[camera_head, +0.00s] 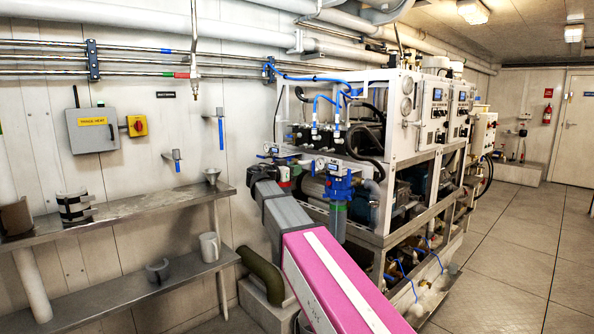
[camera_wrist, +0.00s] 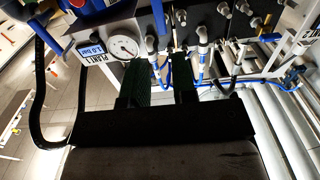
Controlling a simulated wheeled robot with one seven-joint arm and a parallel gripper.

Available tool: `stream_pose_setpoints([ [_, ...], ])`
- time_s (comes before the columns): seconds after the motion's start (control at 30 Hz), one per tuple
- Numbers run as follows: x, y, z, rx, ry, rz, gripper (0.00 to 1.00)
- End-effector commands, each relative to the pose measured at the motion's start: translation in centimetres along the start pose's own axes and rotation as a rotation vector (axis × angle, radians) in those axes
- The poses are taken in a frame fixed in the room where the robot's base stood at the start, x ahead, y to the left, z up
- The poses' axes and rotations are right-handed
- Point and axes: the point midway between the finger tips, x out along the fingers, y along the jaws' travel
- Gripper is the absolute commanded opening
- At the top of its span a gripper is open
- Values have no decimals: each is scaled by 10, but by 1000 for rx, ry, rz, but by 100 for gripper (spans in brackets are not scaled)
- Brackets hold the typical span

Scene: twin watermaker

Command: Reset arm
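My gripper (camera_wrist: 161,82) shows in the wrist view as two dark fingers with green tips. There is a gap between them and nothing is held. In the head view my pink and grey arm reaches up from the bottom toward the watermaker rack (camera_head: 415,130), and the gripper end is hard to make out there. The wrist view looks close onto a panel with a round pressure gauge (camera_wrist: 124,45) and a "PLANT 1" label (camera_wrist: 90,50). Whether the fingertips touch anything there, I cannot tell.
A blue-topped filter housing (camera_head: 338,190) stands close right of my arm. Blue hoses (camera_head: 335,97) hang above. Open floor (camera_head: 510,245) lies to the right.

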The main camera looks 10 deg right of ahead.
Motion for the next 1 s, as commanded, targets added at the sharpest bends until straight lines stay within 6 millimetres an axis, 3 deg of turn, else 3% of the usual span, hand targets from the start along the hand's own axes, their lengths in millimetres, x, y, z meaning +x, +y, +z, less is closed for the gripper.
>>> stream_pose_setpoints([
  [0.23, 1, 2, 4, -7, -8, 1, 26],
  [0.37, 8, 18, 36, -71, -82, 6, 26],
  [0.47, 16, 41, 85, -170, -199, 4, 26],
  [0.67, 20, 103, 202, -404, -510, -44, 26],
  [0.8, 9, 152, 278, -549, -741, -122, 26],
  [1.0, -27, 222, 371, -699, -1061, -304, 26],
])
